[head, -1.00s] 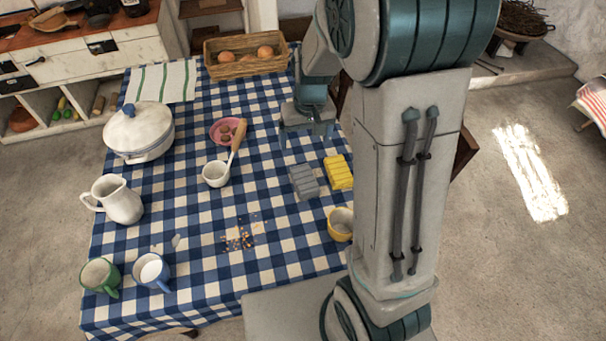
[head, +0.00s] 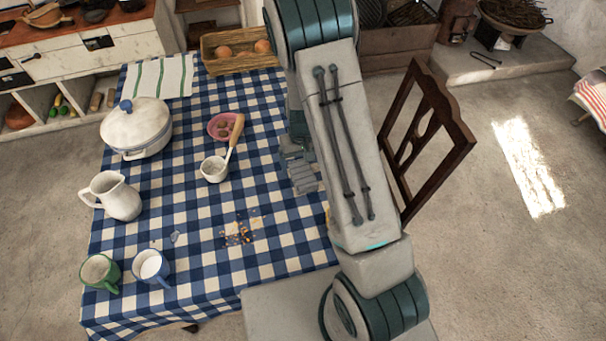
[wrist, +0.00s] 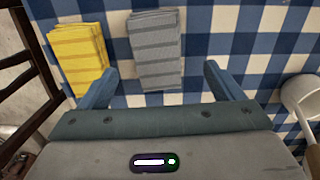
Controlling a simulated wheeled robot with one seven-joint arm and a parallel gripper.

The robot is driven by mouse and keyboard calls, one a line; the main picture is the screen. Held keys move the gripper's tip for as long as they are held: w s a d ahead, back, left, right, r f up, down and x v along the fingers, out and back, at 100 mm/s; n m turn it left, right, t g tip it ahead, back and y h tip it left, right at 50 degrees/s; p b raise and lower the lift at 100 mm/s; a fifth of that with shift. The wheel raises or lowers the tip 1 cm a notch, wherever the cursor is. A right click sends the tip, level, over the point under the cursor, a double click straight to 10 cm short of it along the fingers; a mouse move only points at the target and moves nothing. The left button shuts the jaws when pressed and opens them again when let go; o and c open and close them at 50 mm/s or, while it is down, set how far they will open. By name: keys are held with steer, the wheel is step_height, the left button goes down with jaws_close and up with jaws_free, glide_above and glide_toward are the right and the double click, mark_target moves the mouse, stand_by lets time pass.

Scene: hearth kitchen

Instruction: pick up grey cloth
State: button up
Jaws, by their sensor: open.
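The grey cloth (head: 303,177) is folded and striped and lies on the blue checked tablecloth, at the left edge of my arm in the head view. In the wrist view the grey cloth (wrist: 155,50) lies between and beyond the fingertips of my gripper (wrist: 158,82). The gripper is open and empty, its two blue fingers spread wide to either side of the cloth. I cannot tell how high the fingers are above the table.
A yellow cloth (wrist: 78,55) lies close left of the grey one in the wrist view, near the left finger. A white ladle (head: 214,169), pink bowl (head: 219,127), white tureen (head: 137,125) and crumbs (head: 238,233) are on the table. A wooden chair (head: 460,137) stands at its right.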

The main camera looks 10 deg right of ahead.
mark_target(302, 173)
steer(key=shift+w+d+f+p, duration=0.1)
steer(key=shift+f+p, duration=0.35)
steer(key=shift+f, duration=1.05)
steer(key=shift+w+d+f+p, duration=0.1)
steer(key=shift+f+p, duration=0.3)
steer(key=shift+f, duration=1.1)
steer(key=c, duration=1.1)
